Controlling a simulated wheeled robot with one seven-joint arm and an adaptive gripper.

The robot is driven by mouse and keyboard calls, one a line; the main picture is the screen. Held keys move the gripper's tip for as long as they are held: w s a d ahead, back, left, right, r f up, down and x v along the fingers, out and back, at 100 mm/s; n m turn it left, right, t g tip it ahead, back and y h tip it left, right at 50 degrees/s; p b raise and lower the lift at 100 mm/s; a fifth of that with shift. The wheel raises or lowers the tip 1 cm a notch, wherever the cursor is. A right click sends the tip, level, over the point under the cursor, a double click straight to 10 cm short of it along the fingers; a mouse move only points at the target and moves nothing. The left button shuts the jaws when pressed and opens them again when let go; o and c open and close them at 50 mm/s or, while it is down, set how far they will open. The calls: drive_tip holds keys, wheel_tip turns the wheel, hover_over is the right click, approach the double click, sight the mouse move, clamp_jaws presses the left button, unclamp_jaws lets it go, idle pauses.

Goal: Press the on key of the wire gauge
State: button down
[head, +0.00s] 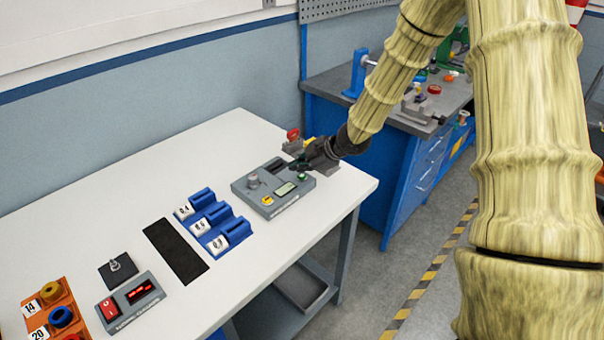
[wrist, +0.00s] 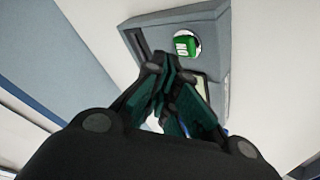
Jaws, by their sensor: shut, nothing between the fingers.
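A grey device (head: 244,193), which looks like the wire gauge, sits near the table's right end. It has a round knob, a small display, a yellow key and a green key (head: 302,177). Its lettering is too small to read. In the wrist view the green key (wrist: 182,46) has a white mark and a pale ring around it, on the grey housing (wrist: 213,30). My gripper (head: 297,166) is shut and empty at the device's back right side. In the wrist view its fingertips (wrist: 168,62) appear just short of the green key; whether they touch the housing I cannot tell.
Blue numbered holders (head: 214,222) and a black mat (head: 176,251) lie left of the device. A second grey box (head: 132,302) with a red switch and lit display stands at front left, beside an orange rack (head: 64,312). A blue workbench (head: 350,155) stands behind.

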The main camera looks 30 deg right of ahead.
sight(300, 177)
idle(0.3)
drive_tip(key=shift+r+p, duration=2.45)
drive_tip(key=shift+r, duration=0.05)
